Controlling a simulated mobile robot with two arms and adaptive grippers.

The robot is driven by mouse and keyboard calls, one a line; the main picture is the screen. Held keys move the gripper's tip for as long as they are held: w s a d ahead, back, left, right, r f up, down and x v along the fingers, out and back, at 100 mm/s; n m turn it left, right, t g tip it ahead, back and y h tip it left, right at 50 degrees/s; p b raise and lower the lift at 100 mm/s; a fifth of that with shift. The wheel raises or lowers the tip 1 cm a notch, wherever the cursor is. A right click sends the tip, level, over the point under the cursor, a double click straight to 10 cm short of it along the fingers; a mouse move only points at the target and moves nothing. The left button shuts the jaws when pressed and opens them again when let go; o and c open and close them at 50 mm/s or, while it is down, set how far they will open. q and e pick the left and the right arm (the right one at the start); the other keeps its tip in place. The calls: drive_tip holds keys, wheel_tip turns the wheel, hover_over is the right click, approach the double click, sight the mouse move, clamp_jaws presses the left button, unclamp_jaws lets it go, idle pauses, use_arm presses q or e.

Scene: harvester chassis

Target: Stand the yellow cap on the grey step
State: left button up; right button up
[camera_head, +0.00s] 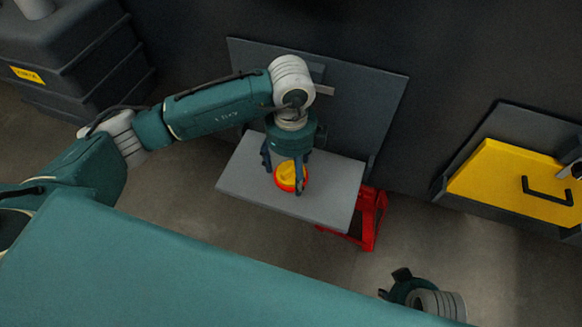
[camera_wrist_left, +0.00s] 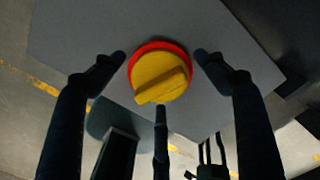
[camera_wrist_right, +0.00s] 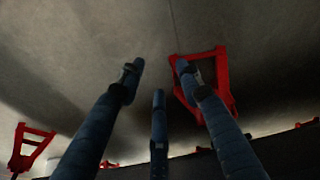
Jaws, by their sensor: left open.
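The yellow cap (camera_head: 286,174) with its orange-red rim stands on the grey step (camera_head: 240,176), near the middle of the plate. In the left wrist view the cap (camera_wrist_left: 160,76) shows a raised bar grip across its top. My left gripper (camera_head: 285,180) points down over the cap, its fingers apart on either side. In the left wrist view there are gaps between the fingertips (camera_wrist_left: 163,58) and the cap. My right gripper (camera_wrist_right: 160,75) is away from the step, low at the right, with its fingers spread and nothing between them.
A red stand (camera_head: 369,218) shows under the step's right side. A dark upright panel (camera_head: 360,105) rises behind the step. A yellow panel with a black handle (camera_head: 515,180) is at the right. Dark stacked boxes (camera_head: 70,50) are at the upper left. Floor between step and yellow panel is clear.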

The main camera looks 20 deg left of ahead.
sight(291, 167)
use_arm(q)
drive_tip(key=shift+r, duration=0.2)
wheel_tip(291, 167, up, 7)
drive_tip(key=shift+r+p, duration=0.2)
drive_tip(key=shift+p, duration=0.5)
use_arm(e)
drive_tip(key=f, duration=0.5)
drive_tip(key=shift+s, duration=0.35)
